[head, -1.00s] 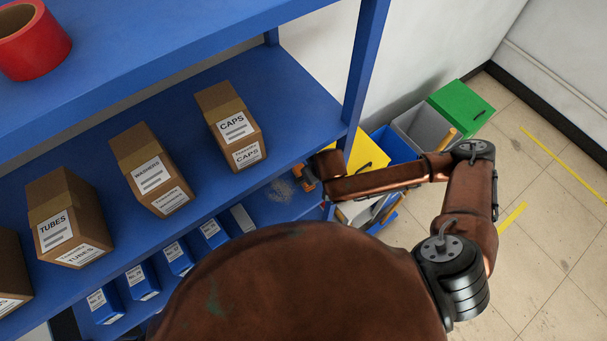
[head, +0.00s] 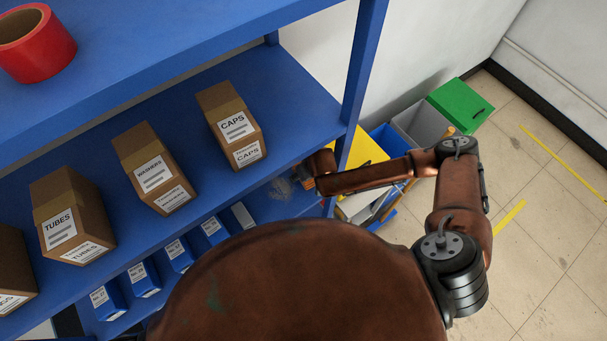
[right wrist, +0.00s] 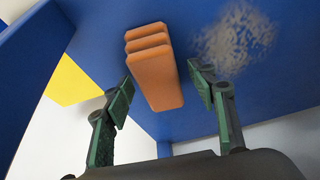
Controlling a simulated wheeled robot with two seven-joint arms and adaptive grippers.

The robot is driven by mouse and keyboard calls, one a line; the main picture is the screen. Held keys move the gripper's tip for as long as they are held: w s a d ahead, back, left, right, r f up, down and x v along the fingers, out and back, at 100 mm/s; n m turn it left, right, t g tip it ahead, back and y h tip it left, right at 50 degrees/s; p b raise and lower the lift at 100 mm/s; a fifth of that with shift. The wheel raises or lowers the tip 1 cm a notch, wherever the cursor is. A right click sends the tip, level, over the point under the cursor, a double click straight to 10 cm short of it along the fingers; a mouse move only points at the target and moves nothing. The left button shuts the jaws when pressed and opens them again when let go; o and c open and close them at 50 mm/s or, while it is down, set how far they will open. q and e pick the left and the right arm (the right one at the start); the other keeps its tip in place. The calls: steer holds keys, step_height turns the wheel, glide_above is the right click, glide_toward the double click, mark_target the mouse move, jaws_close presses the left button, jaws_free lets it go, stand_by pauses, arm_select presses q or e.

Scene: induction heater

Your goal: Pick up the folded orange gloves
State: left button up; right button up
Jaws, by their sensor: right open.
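The folded orange gloves (right wrist: 156,68) show in the right wrist view as a layered orange stack on a blue shelf surface (right wrist: 125,20). My right gripper (right wrist: 161,86) is open, with one green-padded finger on each side of the near part of the stack. It holds nothing; I cannot tell whether a finger touches the gloves. In the head view my right arm reaches in beside the blue shelf post, and its wrist hides most of the gripper and gloves there. My left gripper is not in view.
The shelf above holds cardboard boxes, including a CAPS box (head: 232,125) and a WASHERS box (head: 152,168). Blue labelled bins (head: 145,278) line the lower shelf. A shelf post (head: 360,85) stands close to my right forearm. Yellow, blue, grey and green bins (head: 460,105) stand beyond it.

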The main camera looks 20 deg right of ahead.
steer(key=shift+f, duration=0.25)
stand_by(0.3)
steer(key=c, duration=1.2)
steer(key=shift+c, duration=0.2)
